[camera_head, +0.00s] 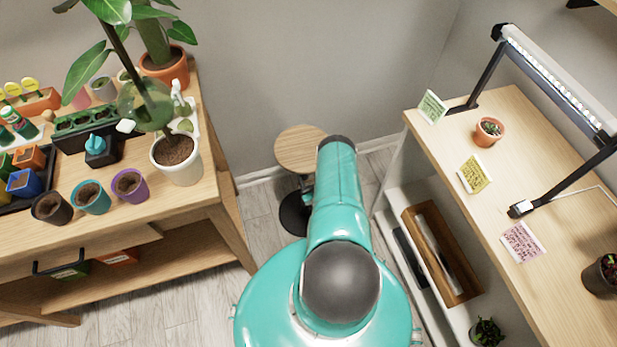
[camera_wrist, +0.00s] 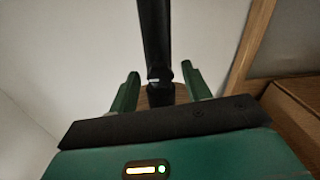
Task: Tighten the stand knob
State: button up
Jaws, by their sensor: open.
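The stand is a small round wooden top (camera_head: 298,148) on a dark post with a round black base (camera_head: 294,214), standing on the floor between the two furniture pieces. My arm covers its right side in the head view. In the wrist view, my gripper (camera_wrist: 160,70) is open, its two green fingers on either side of the stand's black post (camera_wrist: 154,30). A small dark piece (camera_wrist: 160,76), which looks like the knob, sits on the post between the fingertips. Gaps show on both sides of it. Part of the wooden top (camera_wrist: 160,96) shows behind. The head view hides the knob.
A wooden potting bench (camera_head: 215,185) with pots and a tall plant (camera_head: 174,150) stands on the left. A shelf unit (camera_head: 470,130) with a lamp (camera_head: 560,80), note cards and small pots stands close on the right. A wooden box (camera_head: 441,253) lies on its lower shelf.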

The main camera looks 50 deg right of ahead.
jog(key=c, duration=1)
jog(key=shift+m, duration=0.4)
jog(key=shift+a+m+g+h, duration=0.15)
jog(key=shift+m+h, duration=0.2)
jog(key=shift+m, duration=4.7)
jog(key=shift+d+m+g+h, duration=0.1)
jog(key=shift+m+h, duration=0.3)
jog(key=shift+m, duration=4.7)
jog(key=shift+a+m+g+h, duration=0.15)
jog(key=shift+m+h, duration=0.2)
jog(key=shift+m, duration=4.7)
